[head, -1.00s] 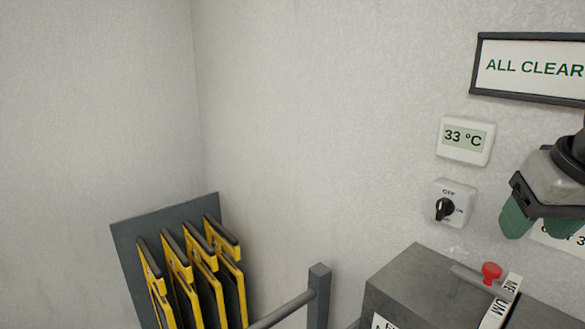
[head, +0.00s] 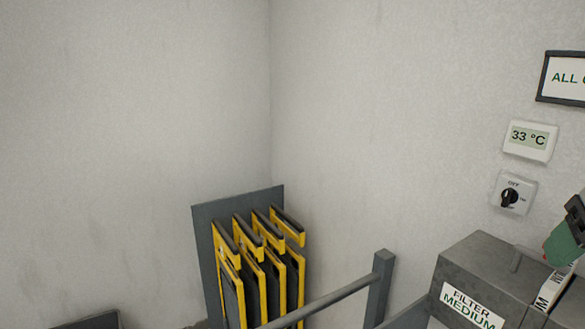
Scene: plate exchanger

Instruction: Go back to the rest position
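One of my grippers, with green fingertips (head: 565,244), shows only in part at the right edge of the head view. It is near the grey filter box and in front of the wall. Most of it is cut off by the picture edge, so I cannot tell whether it is open or shut or which side its arm comes from. No other gripper is in view.
A grey filter box (head: 480,262) with a "FILTER MEDIUM" label stands at lower right. A grey rail (head: 335,296) with a post runs beside it. Yellow-edged plates (head: 262,285) hang before a dark panel (head: 206,222). A rotary switch (head: 511,196) and 33 °C display (head: 530,139) are on the wall.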

